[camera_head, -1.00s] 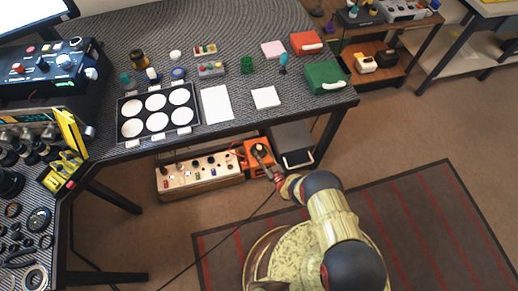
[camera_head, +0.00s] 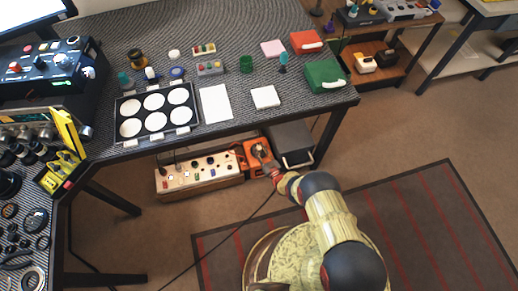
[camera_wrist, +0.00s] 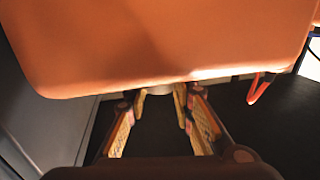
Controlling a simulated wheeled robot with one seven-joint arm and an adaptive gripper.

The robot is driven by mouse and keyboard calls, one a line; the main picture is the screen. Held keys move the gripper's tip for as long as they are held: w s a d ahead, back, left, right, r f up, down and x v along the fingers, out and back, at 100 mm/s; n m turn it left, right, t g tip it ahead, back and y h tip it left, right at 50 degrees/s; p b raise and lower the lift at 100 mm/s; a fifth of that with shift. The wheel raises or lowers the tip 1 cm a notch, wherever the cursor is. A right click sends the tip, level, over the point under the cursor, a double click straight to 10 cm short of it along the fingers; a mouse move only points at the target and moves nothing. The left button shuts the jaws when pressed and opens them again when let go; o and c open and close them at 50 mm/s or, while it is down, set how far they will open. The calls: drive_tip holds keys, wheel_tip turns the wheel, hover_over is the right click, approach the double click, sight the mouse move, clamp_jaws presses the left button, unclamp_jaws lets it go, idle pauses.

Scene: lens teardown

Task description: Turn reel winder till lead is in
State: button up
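The reel winder, an orange box with a dark round hub (camera_head: 258,151), stands on the floor under the table at the right end of a pale panel. Its orange body (camera_wrist: 170,45) fills the top of the wrist view. My gripper (camera_head: 267,166) is at its front right side in the head view. In the wrist view my gripper (camera_wrist: 165,97) has its fingers apart, reaching under the orange edge. A small pale part (camera_wrist: 180,95) shows near the right fingertip; I cannot tell whether it is touched. The lead's end cannot be made out.
A grey box (camera_head: 291,141) stands close right of the winder. The long panel with knobs (camera_head: 200,172) is close on its left. The table edge (camera_head: 225,131) hangs above. A thin dark cable (camera_head: 222,238) runs across the floor, and a striped rug (camera_head: 415,215) lies in front.

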clamp_jaws()
drive_tip(key=shift+a+h, duration=0.1)
drive_tip(key=shift+h, duration=0.2)
drive_tip(key=shift+a+m+t+h, duration=0.1)
drive_tip(key=shift+m+t+h, duration=0.3)
drive_tip(key=shift+m+h, duration=0.3)
drive_tip(key=m+t+h, duration=0.1)
drive_tip(key=m+h, duration=0.1)
drive_tip(key=h, duration=0.2)
drive_tip(key=shift+m, duration=0.4)
drive_tip(key=shift+m+h, duration=1.7)
drive_tip(key=shift+h, duration=1.1)
drive_tip(key=o, duration=0.6)
unclamp_jaws()
drive_tip(key=shift+o, duration=0.2)
